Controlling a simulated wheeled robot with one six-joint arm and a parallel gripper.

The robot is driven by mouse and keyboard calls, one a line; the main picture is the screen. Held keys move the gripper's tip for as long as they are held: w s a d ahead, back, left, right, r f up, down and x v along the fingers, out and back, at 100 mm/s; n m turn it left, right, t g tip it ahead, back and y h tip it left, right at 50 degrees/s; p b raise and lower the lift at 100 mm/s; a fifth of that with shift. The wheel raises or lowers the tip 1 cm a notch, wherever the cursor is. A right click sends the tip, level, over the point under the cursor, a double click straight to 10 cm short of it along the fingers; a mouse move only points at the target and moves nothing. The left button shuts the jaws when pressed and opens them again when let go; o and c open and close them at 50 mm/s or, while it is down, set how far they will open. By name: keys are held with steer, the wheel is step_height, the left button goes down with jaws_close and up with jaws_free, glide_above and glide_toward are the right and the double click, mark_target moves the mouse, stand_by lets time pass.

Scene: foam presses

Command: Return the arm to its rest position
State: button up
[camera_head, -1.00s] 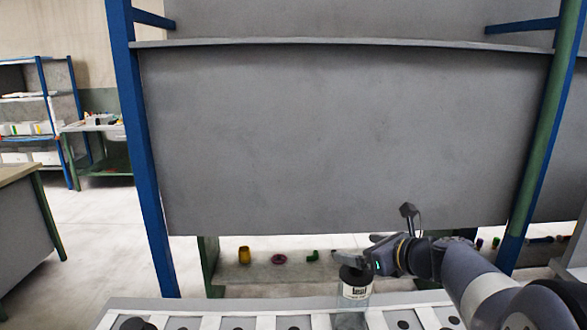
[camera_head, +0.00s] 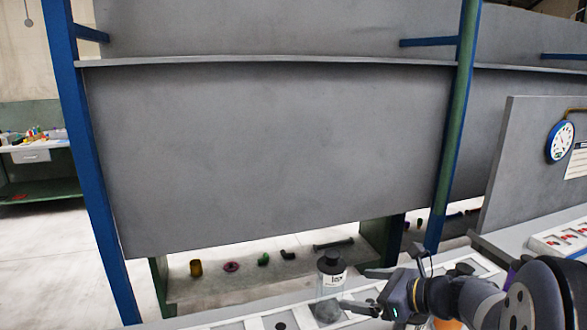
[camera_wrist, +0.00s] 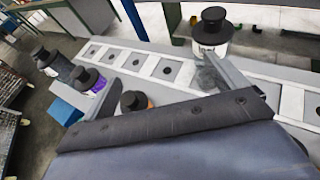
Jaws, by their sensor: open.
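My gripper (camera_head: 357,290) is open and empty at the lower right of the head view. Its fingers point left, toward a clear bottle (camera_head: 329,300) with a black cap and a white label. The bottle stands upright on the slotted grey bench, just left of the fingertips. I cannot tell the exact gap between them. In the wrist view the same bottle (camera_wrist: 212,46) stands at the top, beyond one grey finger (camera_wrist: 235,78). My arm reaches in from the lower right.
The bench has a row of pale slots with dark round spots (camera_wrist: 131,62). Several more black-capped bottles (camera_wrist: 92,82) stand at the left of the wrist view. A large grey panel (camera_head: 270,160) on blue posts rises behind. A panel with a dial (camera_head: 560,141) stands at the right.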

step_height(320, 180, down, 9)
steer(key=shift+w+d, duration=0.2)
steer(key=shift+w, duration=0.2)
